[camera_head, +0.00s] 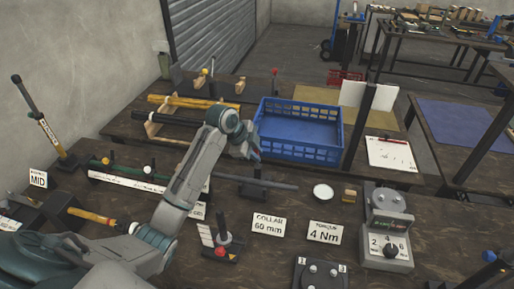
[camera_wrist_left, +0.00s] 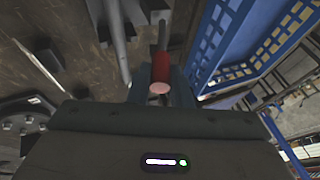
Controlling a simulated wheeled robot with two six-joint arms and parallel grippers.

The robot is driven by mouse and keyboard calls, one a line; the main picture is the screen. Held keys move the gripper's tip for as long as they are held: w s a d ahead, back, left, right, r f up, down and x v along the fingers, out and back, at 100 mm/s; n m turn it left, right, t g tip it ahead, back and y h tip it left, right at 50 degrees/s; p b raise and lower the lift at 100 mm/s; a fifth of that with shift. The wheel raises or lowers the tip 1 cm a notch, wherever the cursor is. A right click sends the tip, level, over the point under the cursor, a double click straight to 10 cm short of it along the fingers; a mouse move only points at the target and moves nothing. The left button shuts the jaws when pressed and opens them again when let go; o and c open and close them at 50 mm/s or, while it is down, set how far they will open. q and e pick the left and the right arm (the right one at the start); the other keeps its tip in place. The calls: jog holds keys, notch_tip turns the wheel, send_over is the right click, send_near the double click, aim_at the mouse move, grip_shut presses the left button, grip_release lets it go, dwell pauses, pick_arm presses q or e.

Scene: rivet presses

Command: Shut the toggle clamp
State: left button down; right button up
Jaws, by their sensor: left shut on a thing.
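The toggle clamp (camera_head: 260,187) appears to be the dark fixture with an upright part on the bench, in front of the blue crate. Its red handle grip (camera_wrist_left: 161,70) lies between the fingers of my left gripper (camera_wrist_left: 160,88) in the left wrist view, with a metal bar running on beyond it. In the head view my left arm reaches across the bench, and the left gripper (camera_head: 252,151) is above the fixture. There the red grip is hidden. My left gripper is shut on the handle. My right gripper is not in view.
A blue crate (camera_head: 299,151) stands just behind the clamp. Signs reading "COLLAR 60 mm" (camera_head: 269,224) and "TORQUE 4 Nm" (camera_head: 325,233) stand in front. A grey dial device (camera_head: 388,250) is at right. A black upright with a red base (camera_head: 222,246) stands near my arm.

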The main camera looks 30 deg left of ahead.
pick_arm(q)
jog(key=shift+s+d+f+m+t+b, duration=0.15)
jog(key=shift+s+f+t+b, duration=0.2)
jog(key=shift+s+t, duration=0.2)
jog(key=shift+s+d+f+m+t+b, duration=0.15)
jog(key=shift+s+f+t+b, duration=0.1)
jog(key=shift+s+t+b, duration=0.3)
jog(key=shift+w, duration=0.1)
jog(key=c, duration=1.3)
grip_release()
jog(key=shift+b+v, duration=0.9)
jog(key=shift+v, duration=4.6)
